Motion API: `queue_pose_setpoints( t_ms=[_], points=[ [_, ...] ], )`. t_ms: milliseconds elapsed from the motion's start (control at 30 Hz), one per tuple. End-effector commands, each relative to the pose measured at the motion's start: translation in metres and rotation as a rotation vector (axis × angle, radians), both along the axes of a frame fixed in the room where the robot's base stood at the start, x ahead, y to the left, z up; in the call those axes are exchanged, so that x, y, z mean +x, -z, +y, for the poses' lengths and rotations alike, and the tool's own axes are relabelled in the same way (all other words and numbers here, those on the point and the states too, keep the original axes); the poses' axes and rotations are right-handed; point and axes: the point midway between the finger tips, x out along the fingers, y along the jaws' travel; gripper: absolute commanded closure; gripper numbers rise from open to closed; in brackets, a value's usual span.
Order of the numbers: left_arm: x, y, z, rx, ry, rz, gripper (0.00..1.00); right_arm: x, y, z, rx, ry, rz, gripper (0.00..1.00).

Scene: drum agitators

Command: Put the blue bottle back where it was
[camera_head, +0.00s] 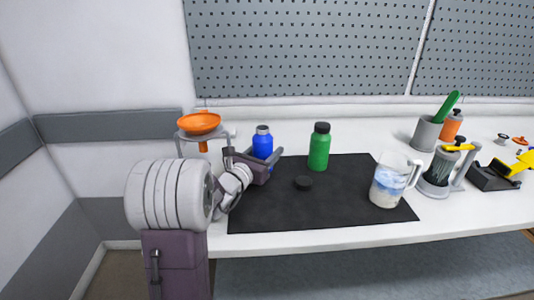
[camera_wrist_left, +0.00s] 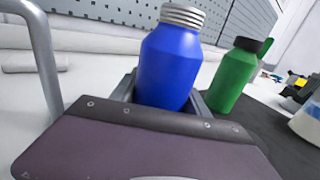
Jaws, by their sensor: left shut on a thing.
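The blue bottle (camera_head: 263,143) has a bare silver threaded neck and stands upright at the back left of the black mat (camera_head: 345,218). My left gripper (camera_head: 264,163) is shut on its lower part. In the left wrist view the blue bottle (camera_wrist_left: 172,62) rises between the fingers (camera_wrist_left: 165,98), which hide its base. I cannot tell whether the base touches the surface. A green bottle (camera_head: 319,150) with a black cap stands to the right; it also shows in the left wrist view (camera_wrist_left: 236,76). My right gripper is not in view.
An orange funnel (camera_head: 200,123) sits in a grey stand just left of my gripper. A clear jug (camera_head: 388,184) stands on the mat's right. A grey cup (camera_head: 426,134) and a yellow-black tool (camera_head: 497,174) are further right.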

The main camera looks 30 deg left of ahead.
Motion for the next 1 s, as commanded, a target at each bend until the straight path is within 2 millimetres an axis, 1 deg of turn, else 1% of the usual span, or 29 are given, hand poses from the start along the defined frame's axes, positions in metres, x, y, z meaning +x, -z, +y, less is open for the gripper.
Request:
queue_pose_setpoints(
  t_ms=[167,333,367,400,433,700,833,967,1000],
  points=[
    [0.000,-0.003,0.000,0.001,0.000,-0.003,1.00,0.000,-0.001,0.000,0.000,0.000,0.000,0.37],
    [0.000,0.002,0.000,0.001,0.000,-0.003,1.00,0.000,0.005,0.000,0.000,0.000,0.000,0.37],
    [0.000,0.001,0.000,0.000,0.000,-0.002,0.41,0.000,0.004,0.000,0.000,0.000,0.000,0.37],
    [0.000,0.001,0.000,0.000,0.000,-0.002,0.30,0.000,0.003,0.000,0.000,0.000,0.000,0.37],
    [0.000,0.001,0.000,0.000,0.000,-0.001,0.25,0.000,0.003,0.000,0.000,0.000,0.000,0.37],
    [0.000,0.001,0.000,0.000,0.000,-0.002,0.25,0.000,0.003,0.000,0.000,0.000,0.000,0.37],
    [-0.001,-0.005,0.000,0.001,-0.001,-0.002,0.25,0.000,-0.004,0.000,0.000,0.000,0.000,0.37],
    [-0.024,-0.003,0.002,0.001,-0.004,-0.002,0.25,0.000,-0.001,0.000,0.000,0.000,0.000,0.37],
    [-0.033,-0.003,0.002,0.000,-0.005,-0.002,0.25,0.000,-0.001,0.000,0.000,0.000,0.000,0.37]
  ],
)
